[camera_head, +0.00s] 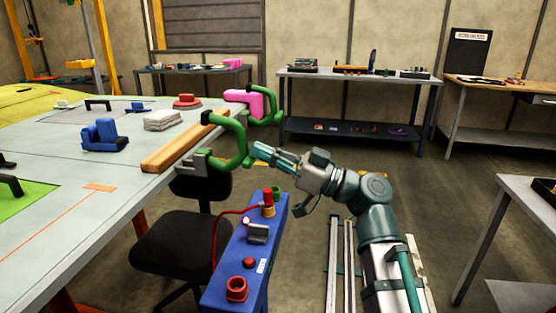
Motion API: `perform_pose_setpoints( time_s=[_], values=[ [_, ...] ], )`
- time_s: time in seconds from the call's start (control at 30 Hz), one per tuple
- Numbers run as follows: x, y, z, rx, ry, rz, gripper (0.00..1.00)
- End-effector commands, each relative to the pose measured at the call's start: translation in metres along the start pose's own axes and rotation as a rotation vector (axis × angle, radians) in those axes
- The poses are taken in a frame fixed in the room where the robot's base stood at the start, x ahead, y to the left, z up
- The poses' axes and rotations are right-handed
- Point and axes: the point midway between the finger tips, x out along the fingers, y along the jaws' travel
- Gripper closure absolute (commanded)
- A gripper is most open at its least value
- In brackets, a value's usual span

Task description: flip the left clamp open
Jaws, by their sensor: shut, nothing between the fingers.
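Two green clamps sit along the right edge of the wing panel. The other clamp (278,104) is farther back, beside a pink block. My gripper (256,152) is shut and empty. Its fingertips are close to the right side of the left clamp's green arm. I cannot tell whether they touch it.
The wooden bar (182,144) lies along the panel (120,185) edge. A blue cart (245,265) with a red-and-yellow fitting stands below the clamp, and a black chair (180,238) is beside it. Workbenches (350,77) line the back wall.

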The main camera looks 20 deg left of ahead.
Motion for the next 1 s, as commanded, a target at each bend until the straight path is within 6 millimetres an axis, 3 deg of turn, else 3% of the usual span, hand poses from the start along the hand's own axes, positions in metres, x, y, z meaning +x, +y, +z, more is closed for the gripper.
perform_pose_setpoints(
  time_s=[0.73, 0.87, 1.0],
  values=[
    [0.003, -0.007, 0.013, 0.005, -0.01, -0.016, 1.0],
    [0.004, -0.006, 0.008, 0.005, -0.009, -0.016, 1.0],
    [0.008, -0.006, -0.009, 0.004, -0.004, -0.016, 1.0]
  ],
)
